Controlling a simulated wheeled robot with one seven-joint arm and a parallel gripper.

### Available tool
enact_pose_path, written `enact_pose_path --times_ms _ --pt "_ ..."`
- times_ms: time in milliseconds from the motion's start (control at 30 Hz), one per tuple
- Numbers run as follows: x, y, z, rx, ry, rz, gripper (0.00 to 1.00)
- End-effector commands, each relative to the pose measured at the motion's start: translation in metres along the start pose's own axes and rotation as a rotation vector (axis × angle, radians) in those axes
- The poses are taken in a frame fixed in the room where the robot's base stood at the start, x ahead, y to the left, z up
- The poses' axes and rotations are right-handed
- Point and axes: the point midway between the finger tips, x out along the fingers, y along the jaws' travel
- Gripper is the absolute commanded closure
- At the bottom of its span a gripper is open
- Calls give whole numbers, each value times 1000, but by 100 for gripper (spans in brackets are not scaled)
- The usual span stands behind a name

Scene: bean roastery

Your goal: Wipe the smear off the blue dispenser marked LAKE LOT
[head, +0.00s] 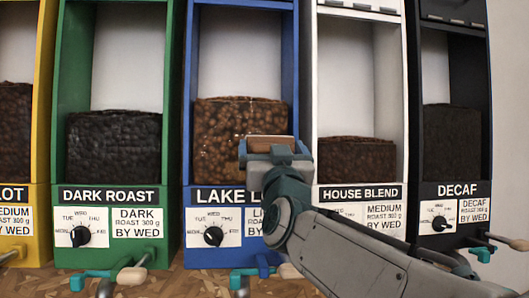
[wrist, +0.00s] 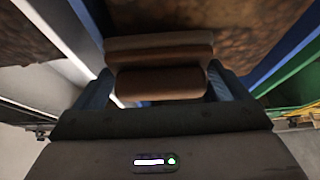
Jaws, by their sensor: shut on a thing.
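The blue dispenser (head: 289,75) stands in the middle of the row in the head view, its LAKE LOT label partly hidden by my arm. Brown beans show behind its front window. Pale, glossy marks (head: 207,152) show on the window left of my gripper; I cannot tell whether they are the smear or shine on the beans. My gripper (head: 271,150) is shut on a brown wiping block (head: 270,142), in front of the window's right part. The block also shows between the fingers in the wrist view (wrist: 158,83). I cannot tell whether it touches the window.
A green dispenser (head: 120,172) marked DARK ROAST stands to the left, with a yellow one (head: 40,225) beyond. A white HOUSE BLEND dispenser (head: 360,8) and a black DECAF one (head: 484,100) stand to the right. Dials and protruding handles (head: 130,278) line the lower fronts.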

Motion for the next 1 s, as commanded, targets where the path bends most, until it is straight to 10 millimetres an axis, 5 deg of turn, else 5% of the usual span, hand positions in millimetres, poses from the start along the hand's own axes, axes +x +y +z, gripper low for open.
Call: enact_pose_path --times_ms 100,600,1000 --pt "-7 13 -6 -2 5 19 42" --pt "-48 -3 -28 -2 3 0 42" --pt "-52 -2 -30 -2 2 1 42"
